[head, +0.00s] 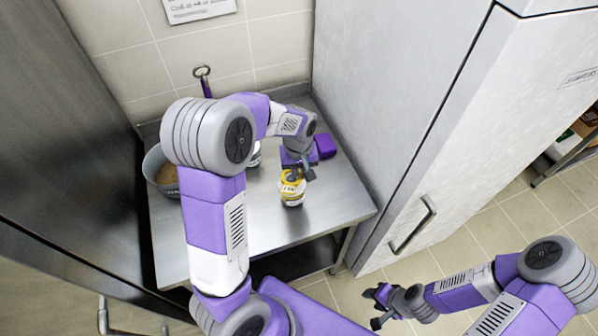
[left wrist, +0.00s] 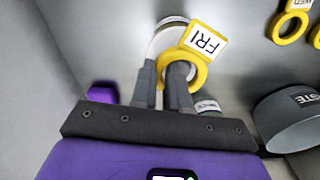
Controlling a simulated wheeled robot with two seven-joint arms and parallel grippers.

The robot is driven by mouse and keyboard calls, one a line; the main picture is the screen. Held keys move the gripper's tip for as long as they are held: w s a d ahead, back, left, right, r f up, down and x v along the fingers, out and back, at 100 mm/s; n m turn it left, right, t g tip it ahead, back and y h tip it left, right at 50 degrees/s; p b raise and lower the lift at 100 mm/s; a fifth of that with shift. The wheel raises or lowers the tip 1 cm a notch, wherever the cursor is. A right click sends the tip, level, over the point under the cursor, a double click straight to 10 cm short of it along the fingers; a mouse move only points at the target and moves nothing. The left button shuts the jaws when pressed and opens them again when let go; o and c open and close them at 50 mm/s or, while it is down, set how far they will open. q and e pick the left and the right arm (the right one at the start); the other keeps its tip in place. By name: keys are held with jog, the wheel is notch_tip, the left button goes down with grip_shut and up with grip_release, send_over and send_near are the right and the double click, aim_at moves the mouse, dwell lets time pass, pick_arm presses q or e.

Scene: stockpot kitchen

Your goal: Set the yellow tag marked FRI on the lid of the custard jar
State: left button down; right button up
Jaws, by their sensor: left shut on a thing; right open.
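The yellow tag is a ring with a white plate reading FRI (left wrist: 205,42). My left gripper (left wrist: 162,76) is shut on it; the ring lies at the fingertips, and the plate sticks out beyond. A jar with a pale round top (left wrist: 163,38) is right behind the tag in the left wrist view. In the head view that jar (head: 292,198) stands upright near the counter's front right, with my left gripper (head: 297,174) and yellow tag directly above it. I cannot tell whether the tag touches the lid. My right gripper (head: 378,307) is open and empty, over the floor.
A grey pot with brown contents (head: 160,172) stands on the left of the steel counter (head: 275,228). A purple block (head: 325,146) lies behind the jar. Another jar (head: 256,156) is partly hidden by my arm. A tall white cabinet (head: 400,90) borders the counter's right side.

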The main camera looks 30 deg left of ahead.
pick_arm(q)
jog(key=shift+s+f+p, duration=0.3)
jog(key=shift+f+p, duration=0.05)
jog(key=shift+p, duration=0.05)
jog(key=shift+w+r+g+p, duration=0.15)
jog(key=shift+r+g+p, duration=0.15)
jog(key=shift+p, duration=0.05)
jog(key=shift+a+r, duration=0.1)
jog(key=shift+w+r, duration=0.2)
dwell(0.6)
jog(key=shift+f, duration=0.3)
dwell(0.3)
jog(key=shift+s+f+b, duration=0.2)
jog(key=shift+f+b, duration=0.15)
jog(key=shift+s+d+f, duration=0.2)
jog(key=shift+f, duration=0.2)
jog(key=shift+b, duration=0.35)
jog(key=shift+w+a+r+p, duration=0.15)
jog(key=shift+w+r+p, duration=0.05)
jog(key=shift+r+p, duration=0.6)
dwell(0.5)
